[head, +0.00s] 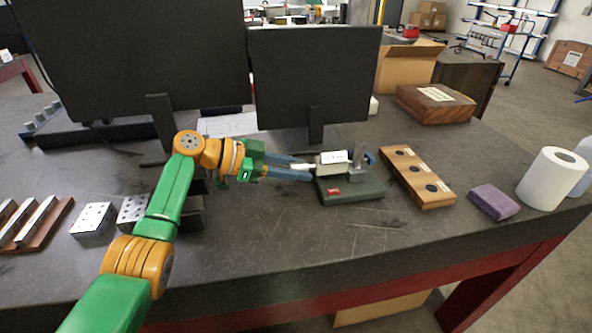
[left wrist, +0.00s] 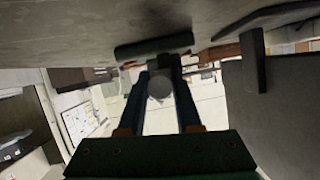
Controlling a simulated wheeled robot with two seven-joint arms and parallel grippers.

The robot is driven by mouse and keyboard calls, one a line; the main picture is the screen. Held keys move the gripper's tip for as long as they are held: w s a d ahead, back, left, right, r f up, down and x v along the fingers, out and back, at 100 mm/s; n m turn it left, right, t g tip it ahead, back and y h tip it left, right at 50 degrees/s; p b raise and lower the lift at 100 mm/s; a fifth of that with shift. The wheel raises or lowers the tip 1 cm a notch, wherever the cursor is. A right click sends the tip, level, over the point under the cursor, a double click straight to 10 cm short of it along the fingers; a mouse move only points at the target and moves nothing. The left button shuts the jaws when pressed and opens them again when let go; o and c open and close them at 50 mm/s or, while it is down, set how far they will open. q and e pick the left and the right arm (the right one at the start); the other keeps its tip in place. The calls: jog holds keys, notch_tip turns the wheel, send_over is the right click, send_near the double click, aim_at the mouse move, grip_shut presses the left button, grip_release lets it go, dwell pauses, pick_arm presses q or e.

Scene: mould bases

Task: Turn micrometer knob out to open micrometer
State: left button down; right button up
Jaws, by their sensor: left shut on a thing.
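The micrometer (head: 333,158), with a small white display, sits on a dark green base (head: 350,191) in the middle of the bench. Its pale knob (head: 302,167) points left. My left gripper (head: 307,170) reaches in from the left, with its blue-grey fingers shut on the knob. In the left wrist view the round grey end of the knob (left wrist: 160,87) shows between the two fingers (left wrist: 162,66). The gap between the micrometer's measuring faces is too small to make out. My right gripper is not in view.
Two dark monitors (head: 312,80) stand behind the micrometer. Metal blocks (head: 93,220) lie at left. The bench front is clear.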

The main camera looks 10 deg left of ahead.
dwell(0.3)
pick_arm(q)
jog(key=c, duration=0.6)
grip_release()
jog(key=b+v, duration=0.2)
jog(key=v, duration=0.4)
jog(key=shift+a, duration=0.25)
jog(key=shift+s+a+r, duration=0.15)
jog(key=shift+a, duration=0.1)
